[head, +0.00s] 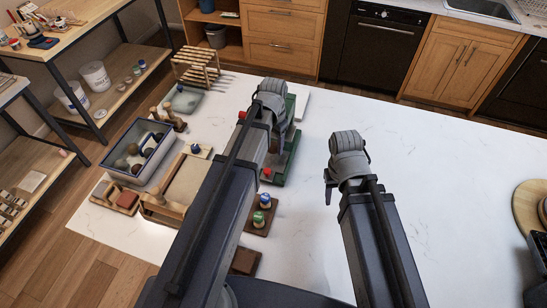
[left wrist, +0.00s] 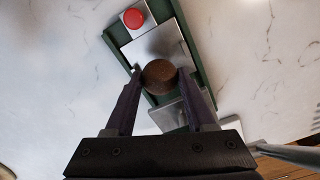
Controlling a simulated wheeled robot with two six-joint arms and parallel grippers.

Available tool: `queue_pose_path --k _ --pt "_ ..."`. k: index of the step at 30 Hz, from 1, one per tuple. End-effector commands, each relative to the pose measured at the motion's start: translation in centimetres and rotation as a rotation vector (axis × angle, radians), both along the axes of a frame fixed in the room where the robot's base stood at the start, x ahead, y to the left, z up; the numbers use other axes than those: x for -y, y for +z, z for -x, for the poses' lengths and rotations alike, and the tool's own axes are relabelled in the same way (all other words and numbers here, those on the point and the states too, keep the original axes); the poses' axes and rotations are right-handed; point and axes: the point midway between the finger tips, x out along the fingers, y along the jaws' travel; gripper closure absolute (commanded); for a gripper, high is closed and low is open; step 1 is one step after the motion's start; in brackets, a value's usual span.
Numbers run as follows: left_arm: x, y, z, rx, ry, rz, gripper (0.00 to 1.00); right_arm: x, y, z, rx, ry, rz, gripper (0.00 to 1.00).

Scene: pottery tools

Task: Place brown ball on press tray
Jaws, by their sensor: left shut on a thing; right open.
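The brown ball (left wrist: 158,78) is held between the fingers of my left gripper (left wrist: 161,72) in the left wrist view. Behind it is the press, with a green frame (left wrist: 197,62), grey metal plates and a red knob (left wrist: 134,18). The ball overlaps the metal tray (left wrist: 155,44) in that view; I cannot tell whether it touches it. In the head view my left arm hides the ball and most of the press; green press parts (head: 291,158) show at its right side. My right gripper (head: 329,187) is open and empty above the white table, its fingertips mostly hidden.
A grey bin (head: 137,178) with several balls stands at the left of the table. Wooden tools and a framed board (head: 187,181) lie beside it. Small knobbed blocks (head: 262,217) are near the press. The table's right side is largely clear, with a round board (head: 526,207) at the edge.

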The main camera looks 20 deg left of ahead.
Motion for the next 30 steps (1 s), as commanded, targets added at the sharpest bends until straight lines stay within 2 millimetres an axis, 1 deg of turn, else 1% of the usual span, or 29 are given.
queue_pose_path --k 2,5,8,12,15,24,29,30 --pt "0.0 0.1 0.0 0.0 0.0 0.0 1.0 0.0 0.1 0.0 0.0 0.0 0.0 0.5" --pt "0.0 -0.5 0.0 0.0 0.0 0.0 1.0 0.0 -0.5 0.0 0.0 0.0 0.0 0.5" --pt "0.0 -1.6 0.0 0.0 0.0 0.0 1.0 0.0 -1.6 0.0 0.0 0.0 0.0 0.5" --pt "0.0 -3.6 0.0 0.0 0.0 0.0 1.0 0.0 -3.6 0.0 0.0 0.0 0.0 0.5" --pt "0.0 -4.5 0.0 0.0 0.0 0.0 1.0 0.0 -4.5 0.0 0.0 0.0 0.0 0.5" --pt "0.0 -4.3 0.0 0.0 0.0 0.0 1.0 0.0 -4.3 0.0 0.0 -0.001 0.0 0.5" --pt "0.0 -4.9 0.0 0.0 0.0 0.0 1.0 0.0 -4.9 0.0 0.0 -0.001 0.0 0.5" --pt "0.0 -4.7 0.0 0.0 0.0 0.0 0.41 0.0 -4.7 0.0 0.0 -0.001 0.0 0.5"
